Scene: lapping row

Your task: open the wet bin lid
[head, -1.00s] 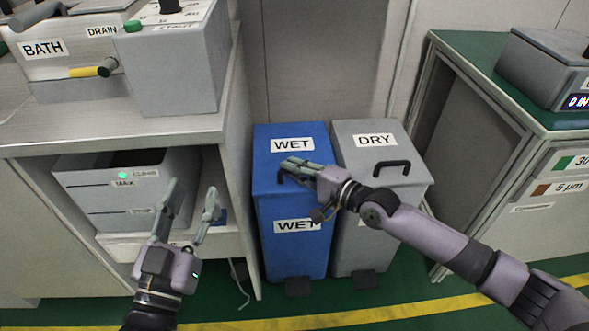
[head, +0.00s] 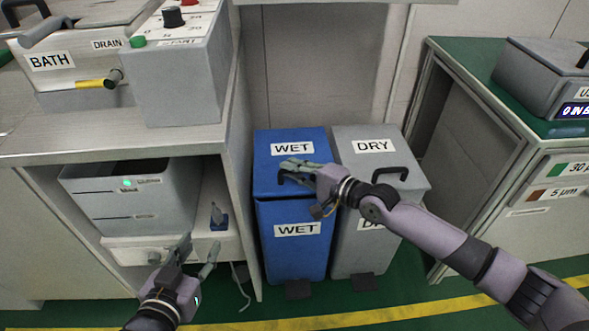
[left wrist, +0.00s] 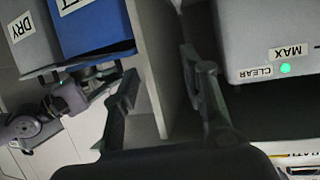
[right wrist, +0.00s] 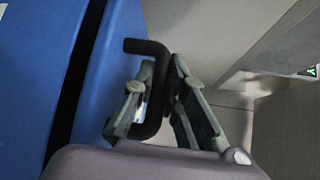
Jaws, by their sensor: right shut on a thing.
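The blue wet bin (head: 296,240) stands upright with its lid (head: 272,150) marked WET. A dark gap runs between the lid's front edge and the body; it also shows in the right wrist view. My right gripper (head: 288,170) is at the lid's front, shut on the black lid handle (right wrist: 155,85), which lies between its fingers in the right wrist view. In the head view the fingers cover part of the handle. My left gripper (head: 199,246) is open and empty, low in front of the left bench, apart from the bin.
The grey dry bin (head: 368,225) stands close against the wet bin's right side. The left bench (head: 120,142) holds the bath, with a grey container (head: 140,205) on its shelf. A green-topped bench (head: 470,75) stands right.

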